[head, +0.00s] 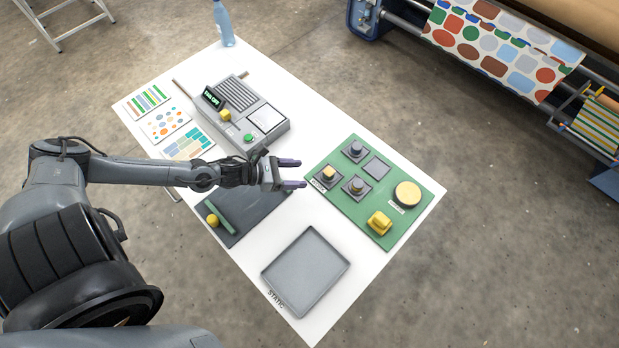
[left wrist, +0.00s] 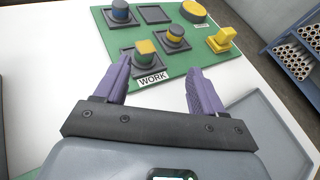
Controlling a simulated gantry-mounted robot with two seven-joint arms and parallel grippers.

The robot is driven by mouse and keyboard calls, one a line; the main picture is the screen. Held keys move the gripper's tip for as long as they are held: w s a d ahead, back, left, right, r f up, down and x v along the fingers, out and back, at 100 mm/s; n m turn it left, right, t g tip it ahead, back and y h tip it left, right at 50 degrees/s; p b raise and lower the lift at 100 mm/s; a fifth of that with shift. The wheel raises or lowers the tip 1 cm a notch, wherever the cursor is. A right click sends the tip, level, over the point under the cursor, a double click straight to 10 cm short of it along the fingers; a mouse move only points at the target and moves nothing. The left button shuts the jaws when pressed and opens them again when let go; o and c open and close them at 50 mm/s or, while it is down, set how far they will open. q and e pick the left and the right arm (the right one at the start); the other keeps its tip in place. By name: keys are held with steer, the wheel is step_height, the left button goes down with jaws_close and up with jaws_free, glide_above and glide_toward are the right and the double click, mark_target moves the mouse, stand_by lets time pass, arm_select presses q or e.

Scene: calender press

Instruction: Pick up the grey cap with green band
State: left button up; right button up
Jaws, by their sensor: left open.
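I cannot pick out a grey cap with a green band for certain. The green board (head: 333,206) carries several small pieces on dark square bases. A yellow-topped piece with greenish sides (left wrist: 146,51) sits nearest the WORK label; it also shows in the head view (head: 329,173). Beside it stand a grey and yellow banded cap (head: 356,185) and a grey and blue cap (head: 355,147). My left gripper (head: 298,173) is open and empty, its purple fingers just short of the board's left corner and the WORK piece. My right gripper is not in view.
On the board are an empty square base (head: 377,167), a round yellow disc (head: 407,193) and a yellow handle (head: 379,222). A grey tray (head: 306,268), a dark mat (head: 262,213) with a green bar, and a console (head: 245,112) share the white table. A bottle (head: 224,25) stands at the far end.

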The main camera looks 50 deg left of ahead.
mark_target(328, 172)
arm_select(q)
steer(key=shift+w+a+f+m+b, duration=0.2)
steer(key=shift+a+f+b, duration=0.1)
steer(key=shift+f, duration=0.2)
steer(key=shift+w+a+f+m+b, duration=0.15)
steer(key=shift+a+f+b, duration=0.15)
steer(key=shift+f, duration=0.15)
steer(key=shift+w+d+f+b, duration=0.15)
steer(key=shift+w+f+b, duration=0.1)
steer(key=shift+w+b, duration=0.5)
steer(key=shift+w+d+f, duration=0.15)
steer(key=shift+w, duration=0.15)
steer(key=shift+w+f, duration=0.1)
steer(key=shift+w, duration=0.15)
steer(key=b+x, duration=0.1)
steer(key=x, duration=0.3)
steer(key=shift+s, duration=0.1)
steer(key=shift+w+d+f, duration=0.2)
steer(key=shift+w, duration=0.2)
steer(key=shift+b+x, duration=0.35)
steer(key=shift+x, duration=2)
steer(key=shift+s, duration=0.1)
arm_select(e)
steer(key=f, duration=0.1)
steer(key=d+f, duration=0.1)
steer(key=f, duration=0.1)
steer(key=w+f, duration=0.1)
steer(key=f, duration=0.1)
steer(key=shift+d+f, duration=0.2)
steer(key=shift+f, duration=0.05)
